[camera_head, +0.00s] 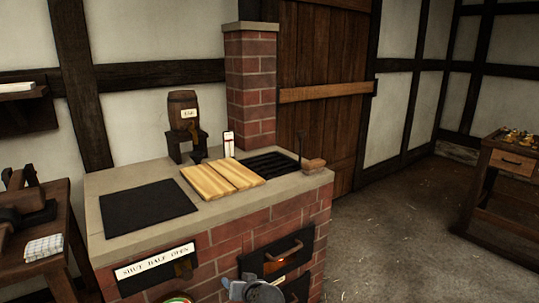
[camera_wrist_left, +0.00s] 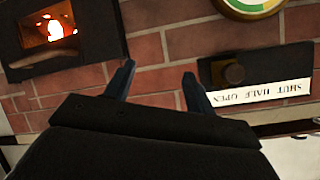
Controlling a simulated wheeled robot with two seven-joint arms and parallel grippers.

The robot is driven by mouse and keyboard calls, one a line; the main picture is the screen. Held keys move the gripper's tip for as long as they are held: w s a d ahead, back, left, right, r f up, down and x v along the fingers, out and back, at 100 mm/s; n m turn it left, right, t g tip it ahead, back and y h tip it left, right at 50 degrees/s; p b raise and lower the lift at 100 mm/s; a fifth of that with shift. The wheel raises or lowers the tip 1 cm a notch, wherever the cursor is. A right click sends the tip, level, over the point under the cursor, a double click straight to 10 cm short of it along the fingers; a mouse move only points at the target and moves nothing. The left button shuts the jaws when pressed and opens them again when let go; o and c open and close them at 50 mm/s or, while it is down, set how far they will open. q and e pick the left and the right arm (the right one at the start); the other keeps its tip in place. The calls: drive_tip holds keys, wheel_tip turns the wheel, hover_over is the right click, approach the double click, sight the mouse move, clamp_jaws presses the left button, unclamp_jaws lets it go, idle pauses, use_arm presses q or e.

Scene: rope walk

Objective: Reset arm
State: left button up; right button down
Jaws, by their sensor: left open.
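My left gripper (camera_wrist_left: 158,75) shows in the left wrist view with its two dark fingers apart and nothing between them. It faces the red brick front of the stove (camera_head: 215,258). A damper slide with a dark knob (camera_wrist_left: 233,73) sits to the right of the fingers, apart from them. Its label (camera_wrist_left: 262,92), upside down in this view, reads SHUT HALF OPEN, and the knob is near the OPEN end. In the head view a grey part of my arm shows at the bottom edge; the fingers cannot be made out there. My right gripper is in neither view.
A firebox door (camera_head: 283,258) with a glow behind it and a round dial (camera_wrist_left: 252,5) are on the stove front. On top are a black plate (camera_head: 148,208), wooden boards (camera_head: 222,178) and a small barrel (camera_head: 183,108). Side tables stand left and right; the right floor is clear.

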use_arm(q)
drive_tip(key=s+a+m+g+h+p, duration=0.1)
drive_tip(key=s+p, duration=0.4)
drive_tip(key=s, duration=0.9)
drive_tip(key=s+a+r+m+g+h+p, duration=0.1)
drive_tip(key=s+g+h+p, duration=0.3)
drive_tip(key=s, duration=1)
drive_tip(key=s+a+m+g+h+p, duration=0.2)
drive_tip(key=s+p, duration=0.5)
drive_tip(key=s, duration=0.8)
drive_tip(key=shift+r+g+h, duration=0.2)
drive_tip(key=shift+g+h, duration=0.4)
drive_tip(key=shift+h, duration=0.3)
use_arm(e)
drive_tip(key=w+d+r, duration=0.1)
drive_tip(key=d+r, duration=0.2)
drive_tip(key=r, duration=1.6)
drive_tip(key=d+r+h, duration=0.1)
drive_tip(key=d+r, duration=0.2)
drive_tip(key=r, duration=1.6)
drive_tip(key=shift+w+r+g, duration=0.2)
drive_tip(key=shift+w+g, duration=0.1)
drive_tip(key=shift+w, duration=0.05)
